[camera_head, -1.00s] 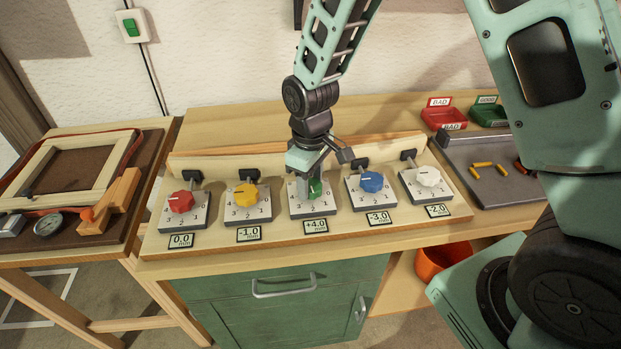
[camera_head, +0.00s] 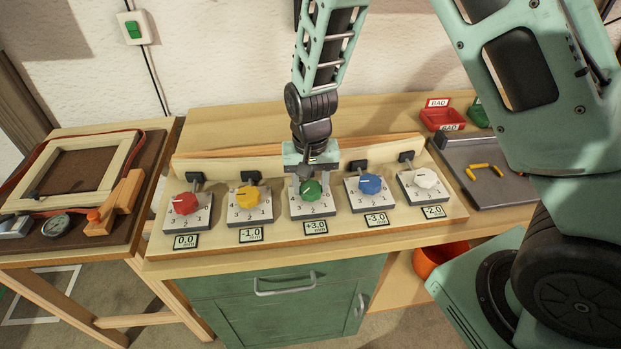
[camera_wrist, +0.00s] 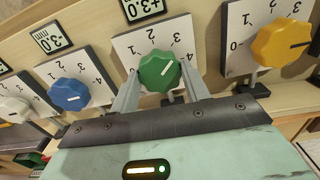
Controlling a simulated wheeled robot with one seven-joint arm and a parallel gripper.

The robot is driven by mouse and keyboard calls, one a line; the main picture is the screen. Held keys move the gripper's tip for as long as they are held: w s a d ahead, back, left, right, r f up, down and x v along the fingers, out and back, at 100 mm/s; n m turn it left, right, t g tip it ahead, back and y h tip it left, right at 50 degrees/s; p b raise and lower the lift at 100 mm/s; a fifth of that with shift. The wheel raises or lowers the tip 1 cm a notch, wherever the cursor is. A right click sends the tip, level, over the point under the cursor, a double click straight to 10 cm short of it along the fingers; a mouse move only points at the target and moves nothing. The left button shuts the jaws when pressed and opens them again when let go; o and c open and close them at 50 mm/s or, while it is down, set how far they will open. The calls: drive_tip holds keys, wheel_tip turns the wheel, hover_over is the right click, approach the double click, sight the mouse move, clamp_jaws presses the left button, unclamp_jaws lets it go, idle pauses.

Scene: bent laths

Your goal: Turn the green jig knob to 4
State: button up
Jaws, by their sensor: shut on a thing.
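The green knob (camera_head: 312,190) is the middle one of a row of dials on the wooden jig. It also shows in the wrist view (camera_wrist: 160,72), with a white pointer line on its face. The label below it (camera_head: 315,227) reads +3.0. My gripper (camera_head: 309,184) comes down over this dial from behind. In the wrist view, my gripper (camera_wrist: 159,76) has one finger on each side of the green knob and is shut on it. The fingers cover part of the dial plate.
The yellow knob (camera_head: 248,197) stands to the left and the blue knob (camera_head: 370,184) to the right, both close by. A red knob (camera_head: 186,203) and a white knob (camera_head: 426,178) sit at the row's ends. A green cabinet (camera_head: 285,295) is below.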

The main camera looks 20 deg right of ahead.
sight(310, 187)
drive_tip(key=m+p, duration=0.2)
drive_tip(key=m, duration=0.2)
drive_tip(key=shift+r, duration=0.15)
drive_tip(key=shift+w+m+p, duration=0.1)
drive_tip(key=shift+m+p, duration=0.8)
drive_tip(key=shift+m, duration=1.2)
drive_tip(key=o, duration=1)
wheel_tip(310, 187, up, 17)
drive_tip(key=shift+b, duration=0.35)
drive_tip(key=s+a+r+n, duration=0.1)
drive_tip(key=s+a+n, duration=0.2)
drive_tip(key=s+n, duration=0.6)
drive_tip(key=s+a+n+b, duration=0.1)
drive_tip(key=s+a+n, duration=0.2)
drive_tip(key=s+n, duration=0.7)
drive_tip(key=s, duration=0.4)
drive_tip(key=shift+s+a+r+n+y, duration=0.2)
drive_tip(key=shift+r+n+y, duration=0.1)
drive_tip(key=shift+r, duration=0.05)
